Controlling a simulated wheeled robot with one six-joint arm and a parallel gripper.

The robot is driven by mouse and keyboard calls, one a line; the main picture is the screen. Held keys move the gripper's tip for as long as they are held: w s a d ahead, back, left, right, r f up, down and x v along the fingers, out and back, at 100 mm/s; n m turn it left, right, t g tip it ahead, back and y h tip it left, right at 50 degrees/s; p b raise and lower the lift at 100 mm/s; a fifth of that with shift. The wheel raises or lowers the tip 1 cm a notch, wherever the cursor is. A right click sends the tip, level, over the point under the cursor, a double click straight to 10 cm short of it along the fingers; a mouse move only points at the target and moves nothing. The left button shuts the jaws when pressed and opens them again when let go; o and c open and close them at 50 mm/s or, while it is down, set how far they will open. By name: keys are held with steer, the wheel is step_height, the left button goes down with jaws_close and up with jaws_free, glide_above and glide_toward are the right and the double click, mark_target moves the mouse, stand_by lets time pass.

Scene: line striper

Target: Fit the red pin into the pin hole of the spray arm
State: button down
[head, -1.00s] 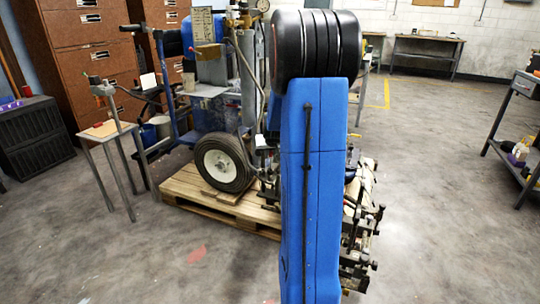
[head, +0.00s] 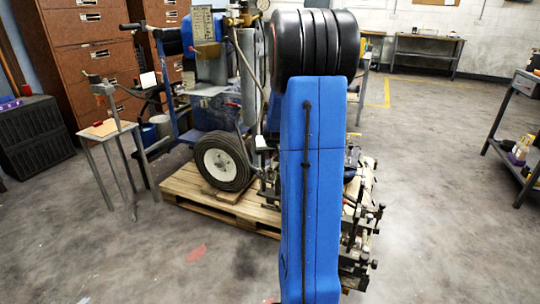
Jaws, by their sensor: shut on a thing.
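The line striper stands on a wooden pallet (head: 212,207), with a white-rimmed wheel (head: 224,163) toward its near side. My blue arm with its black joint rises through the middle and covers part of the machine. A cluster of dark clamps and rods (head: 357,245) shows just right of my arm, low down. I cannot tell whether the spray arm or its pin hole is among these parts. I cannot make out the red pin. My gripper does not show; my own arm may hide it.
A small table (head: 108,130) with an upright post stands left of the pallet. A black cabinet (head: 37,135) and brown drawer cabinets (head: 85,48) line the left. A dark shelf bench (head: 520,150) stands at the right edge.

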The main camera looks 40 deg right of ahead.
steer(key=shift+f, duration=1.5)
stand_by(1.2)
steer(key=shift+r, duration=0.3)
stand_by(5.0)
